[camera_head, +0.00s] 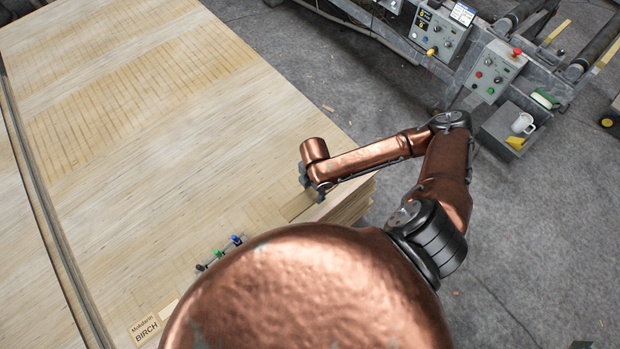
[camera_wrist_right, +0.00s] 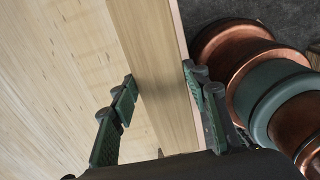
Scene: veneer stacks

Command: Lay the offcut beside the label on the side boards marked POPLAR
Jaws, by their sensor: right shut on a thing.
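My right gripper (camera_head: 314,192) is low at the right edge of the near board stack (camera_head: 150,130). In the right wrist view, my right gripper (camera_wrist_right: 160,78) is shut on the offcut (camera_wrist_right: 165,100), a long pale wooden strip running between the two dark green fingers. A label reading BIRCH (camera_head: 146,331) lies on the stack at the bottom left. No label reading POPLAR shows. My left gripper is in neither view.
Several coloured pens or clips (camera_head: 221,253) lie on the stack near the BIRCH label. Another board surface (camera_head: 25,240) lies past a gap at the left. A machine with control boxes (camera_head: 493,72) and a tray holding a white mug (camera_head: 523,123) stand at the upper right.

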